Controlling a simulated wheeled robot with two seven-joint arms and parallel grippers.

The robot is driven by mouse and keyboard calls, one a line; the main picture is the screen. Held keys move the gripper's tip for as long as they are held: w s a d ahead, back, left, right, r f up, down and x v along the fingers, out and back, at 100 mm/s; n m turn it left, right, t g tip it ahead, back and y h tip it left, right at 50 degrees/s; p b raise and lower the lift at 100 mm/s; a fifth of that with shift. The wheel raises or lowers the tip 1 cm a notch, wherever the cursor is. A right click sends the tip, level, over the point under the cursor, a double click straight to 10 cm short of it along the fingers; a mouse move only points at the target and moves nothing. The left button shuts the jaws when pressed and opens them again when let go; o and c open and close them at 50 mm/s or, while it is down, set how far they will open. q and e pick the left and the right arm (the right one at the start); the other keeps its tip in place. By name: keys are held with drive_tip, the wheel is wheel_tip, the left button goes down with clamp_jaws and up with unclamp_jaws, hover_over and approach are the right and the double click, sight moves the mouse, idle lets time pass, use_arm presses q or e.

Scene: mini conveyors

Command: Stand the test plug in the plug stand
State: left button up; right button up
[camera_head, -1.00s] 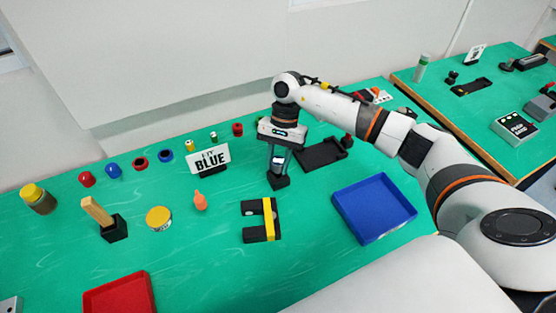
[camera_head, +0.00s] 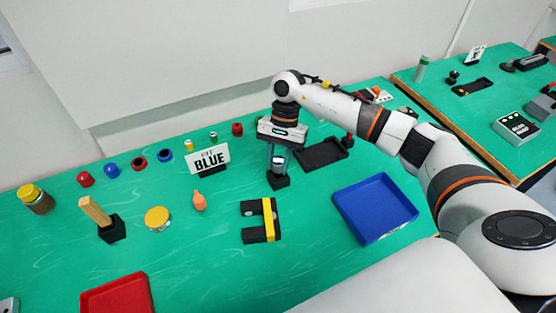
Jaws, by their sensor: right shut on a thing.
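My right gripper (camera_head: 278,169) points straight down near the middle of the table. It is shut on the test plug, which its fingers mostly hide. A small black block, which looks like the plug stand (camera_head: 278,182), is on the green table directly below the fingertips. The fingers reach down to the top of this block. I cannot tell how deep the plug sits in it. My left gripper is not in view.
A black-and-yellow U-shaped fixture (camera_head: 270,229) lies just in front. A blue tray (camera_head: 375,235) is at right, a black tray (camera_head: 320,155) behind right. A red tray (camera_head: 118,296) is at front left.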

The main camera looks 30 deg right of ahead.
drive_tip(key=shift+b, duration=0.5)
drive_tip(key=shift+f, duration=0.1)
idle(0.6)
drive_tip(key=shift+b, duration=0.45)
drive_tip(key=shift+f+b, duration=1.2)
drive_tip(key=shift+b, duration=0.1)
drive_tip(key=o, duration=1)
drive_tip(key=shift+o, duration=0.2)
drive_tip(key=shift+r, duration=0.1)
